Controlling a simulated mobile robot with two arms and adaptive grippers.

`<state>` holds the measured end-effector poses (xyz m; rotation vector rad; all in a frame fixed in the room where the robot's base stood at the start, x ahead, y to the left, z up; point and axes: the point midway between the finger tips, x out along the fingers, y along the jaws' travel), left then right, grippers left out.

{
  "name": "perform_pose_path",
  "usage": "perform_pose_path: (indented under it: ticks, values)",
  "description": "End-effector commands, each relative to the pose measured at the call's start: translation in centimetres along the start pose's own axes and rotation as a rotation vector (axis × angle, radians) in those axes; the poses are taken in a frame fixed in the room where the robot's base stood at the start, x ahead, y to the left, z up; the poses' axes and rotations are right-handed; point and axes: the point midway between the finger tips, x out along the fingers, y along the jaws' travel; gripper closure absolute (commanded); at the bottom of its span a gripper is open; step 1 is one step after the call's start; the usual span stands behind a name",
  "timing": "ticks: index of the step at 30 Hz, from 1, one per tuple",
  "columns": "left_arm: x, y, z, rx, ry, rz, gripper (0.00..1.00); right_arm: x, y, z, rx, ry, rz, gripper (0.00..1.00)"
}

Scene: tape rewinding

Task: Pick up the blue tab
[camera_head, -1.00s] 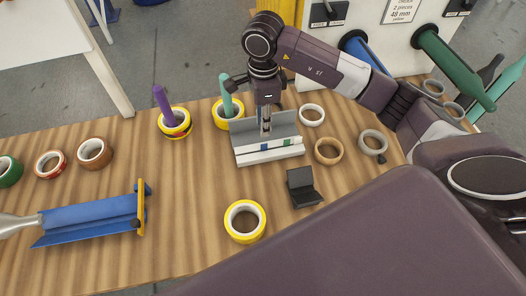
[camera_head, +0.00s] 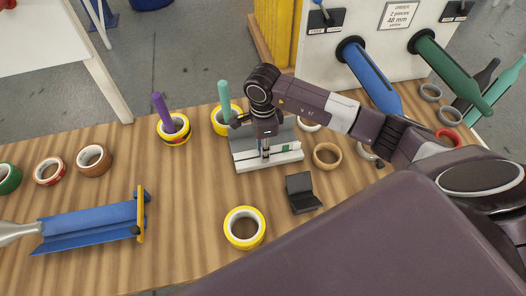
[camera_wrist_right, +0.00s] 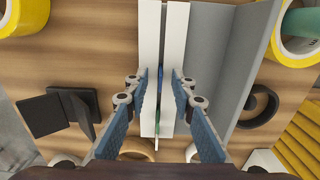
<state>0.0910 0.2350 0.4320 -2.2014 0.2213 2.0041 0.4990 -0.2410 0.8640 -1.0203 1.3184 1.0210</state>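My right gripper (camera_head: 265,153) reaches down onto a white and grey holder (camera_head: 282,158) on the wooden table. In the right wrist view its two fingers (camera_wrist_right: 162,85) are apart, one on each side of a white strip of the holder. A green tab (camera_head: 286,147) sits on the holder to the right of the gripper in the head view. My left gripper is not in view.
Yellow rolls with a purple post (camera_head: 162,110) and a teal post (camera_head: 224,96) stand behind and left. A tan roll (camera_head: 328,156), a black block (camera_head: 302,192) and a yellow roll (camera_head: 244,228) lie nearby. A blue trough (camera_head: 85,222) lies at left.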

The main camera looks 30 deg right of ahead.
Motion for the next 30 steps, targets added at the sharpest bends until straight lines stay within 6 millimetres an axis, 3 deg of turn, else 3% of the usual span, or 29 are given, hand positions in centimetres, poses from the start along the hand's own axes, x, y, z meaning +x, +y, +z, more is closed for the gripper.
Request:
perform_pose_path:
  ticks: [5,12,25,30]
  values:
    - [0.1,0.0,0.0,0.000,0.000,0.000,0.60,0.1,0.0,0.0,0.000,0.000,-0.001,0.77]
    - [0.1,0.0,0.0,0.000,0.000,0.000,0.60,0.0,0.0,0.0,0.000,0.000,-0.001,1.00]
    - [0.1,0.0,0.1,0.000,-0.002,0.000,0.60,-0.1,-0.1,0.0,0.001,0.000,-0.001,1.00]
    - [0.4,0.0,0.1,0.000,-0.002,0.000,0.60,-1.1,-0.2,0.0,0.001,-0.001,-0.004,1.00]
